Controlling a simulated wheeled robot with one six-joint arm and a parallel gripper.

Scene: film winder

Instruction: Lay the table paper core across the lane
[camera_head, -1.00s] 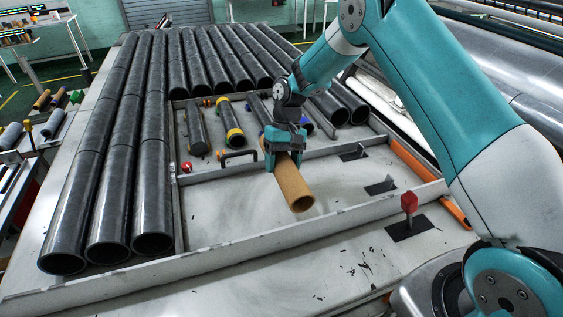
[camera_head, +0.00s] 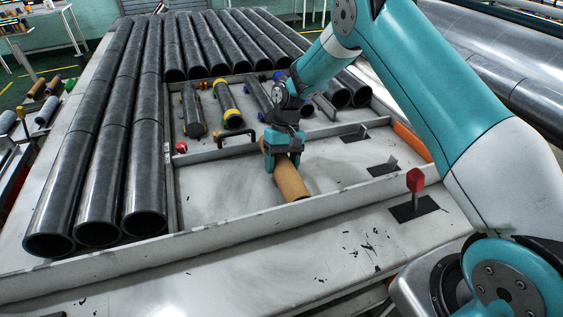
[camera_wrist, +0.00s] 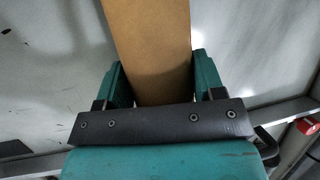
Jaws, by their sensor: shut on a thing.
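The paper core (camera_head: 290,180) is a brown cardboard tube. My gripper (camera_head: 284,158) is shut on it, with a teal finger on each side. In the head view the core points toward the front of the table, and its near end is close to the front rail. In the wrist view the core (camera_wrist: 152,40) runs up from between the fingers (camera_wrist: 155,85) to the top edge. Whether the core touches the table surface (camera_head: 215,200) I cannot tell.
Long black tubes (camera_head: 108,160) line the left and the back. A divider rail (camera_head: 225,152) and a front rail (camera_head: 230,228) bound the bare area. A black handle (camera_head: 237,138), a red knob (camera_head: 181,147) and a red lever (camera_head: 415,181) stand nearby. Yellow-ended rollers (camera_head: 230,110) lie behind.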

